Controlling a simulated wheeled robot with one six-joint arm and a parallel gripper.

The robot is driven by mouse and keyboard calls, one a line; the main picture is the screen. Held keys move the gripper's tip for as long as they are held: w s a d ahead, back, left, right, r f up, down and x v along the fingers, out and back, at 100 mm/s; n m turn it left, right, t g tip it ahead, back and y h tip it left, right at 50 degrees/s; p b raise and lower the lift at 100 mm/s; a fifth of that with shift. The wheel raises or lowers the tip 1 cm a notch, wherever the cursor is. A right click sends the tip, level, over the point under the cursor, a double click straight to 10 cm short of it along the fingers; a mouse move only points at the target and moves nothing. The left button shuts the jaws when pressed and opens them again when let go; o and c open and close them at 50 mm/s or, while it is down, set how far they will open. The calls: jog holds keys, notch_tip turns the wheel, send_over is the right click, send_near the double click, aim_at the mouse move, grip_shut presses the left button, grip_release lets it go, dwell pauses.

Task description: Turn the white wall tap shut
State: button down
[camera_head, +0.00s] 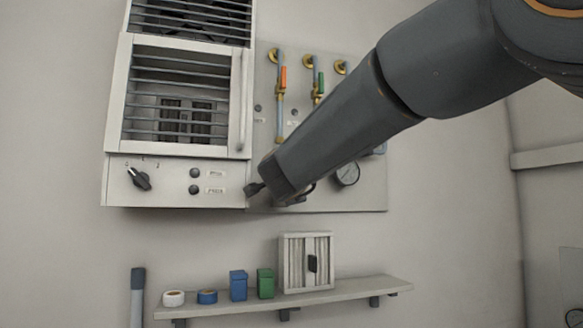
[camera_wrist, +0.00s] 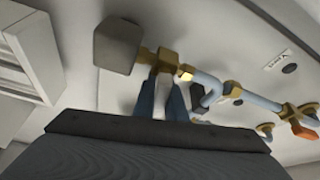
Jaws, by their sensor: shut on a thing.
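In the wrist view, the white tap handle (camera_wrist: 160,102) shows as a pale strip between the two bluish fingers of my gripper (camera_wrist: 161,88). The fingers are shut on it. Just beyond the fingertips is the tap's brass body (camera_wrist: 166,62), joined to a pale blue pipe (camera_wrist: 207,82). In the head view, my dark arm reaches down to the lower part of the wall panel (camera_head: 368,198) and hides the white tap and my fingers. The handle's exact angle is hard to tell.
An orange-handled tap (camera_head: 283,77) and a green-handled tap (camera_head: 321,83) are higher on the panel. A round gauge (camera_head: 347,174) sits right of my wrist. A white cabinet (camera_head: 118,180) with a black knob stands close left. Below is a shelf (camera_head: 345,290) with small items.

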jog(key=shift+f+m+g+p, duration=0.25)
jog(key=shift+m+p, duration=0.15)
jog(key=shift+m, duration=0.3)
jog(key=shift+f+m+g+p, duration=0.25)
jog(key=shift+m+p, duration=0.15)
jog(key=shift+m, duration=0.3)
jog(key=shift+f, duration=0.1)
jog(key=c, duration=1.8)
grip_release()
